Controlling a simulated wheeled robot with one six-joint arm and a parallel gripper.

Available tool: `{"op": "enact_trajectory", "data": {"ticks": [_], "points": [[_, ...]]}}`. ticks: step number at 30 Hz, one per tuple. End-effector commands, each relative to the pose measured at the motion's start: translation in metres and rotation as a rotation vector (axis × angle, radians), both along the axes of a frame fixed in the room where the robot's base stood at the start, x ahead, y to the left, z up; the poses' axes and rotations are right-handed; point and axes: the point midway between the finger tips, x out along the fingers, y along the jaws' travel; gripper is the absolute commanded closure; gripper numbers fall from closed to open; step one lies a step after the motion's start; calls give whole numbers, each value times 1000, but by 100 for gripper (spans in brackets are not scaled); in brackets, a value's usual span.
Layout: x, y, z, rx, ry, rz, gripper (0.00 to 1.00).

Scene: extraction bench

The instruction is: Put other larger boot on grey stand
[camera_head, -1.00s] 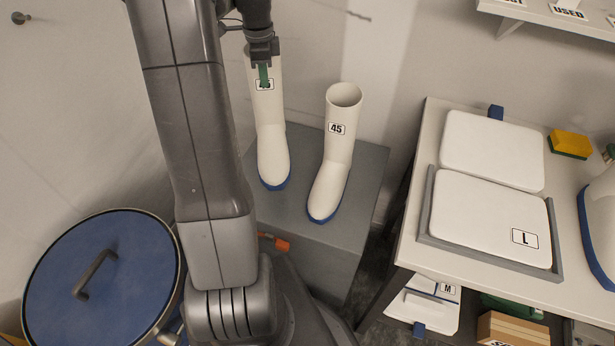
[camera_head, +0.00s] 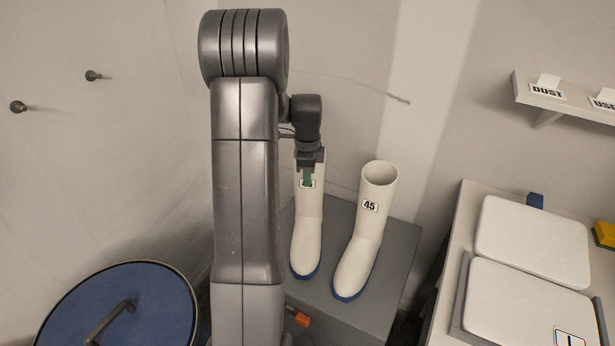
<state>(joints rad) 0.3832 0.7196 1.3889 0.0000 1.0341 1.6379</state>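Two white boots with blue soles stand upright side by side on the grey stand (camera_head: 400,262). The right boot (camera_head: 366,228) carries a "45" label and its open top shows. The left boot (camera_head: 307,232) has a label that is mostly covered. My gripper (camera_head: 308,178) is at the top of the left boot, with a green finger in front of its label. The rim of the left boot is hidden behind the gripper. I cannot tell from this view whether the fingers are closed on the boot's wall or apart.
A blue-lidded round drum (camera_head: 120,310) stands at the lower left. A bench (camera_head: 452,240) with white lidded containers (camera_head: 530,240) is at the right. A shelf (camera_head: 570,98) labelled "DUST" is on the wall, and wall pegs (camera_head: 92,75) are at upper left.

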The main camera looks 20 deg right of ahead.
Motion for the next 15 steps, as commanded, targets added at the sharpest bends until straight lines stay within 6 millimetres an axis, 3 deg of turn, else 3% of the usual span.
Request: {"op": "enact_trajectory", "data": {"ticks": [10,14,15], "points": [[1,0,-3,-1,-3,1,100],[0,0,-3,0,-1,0,74],[0,0,-3,0,-1,0,74]]}}
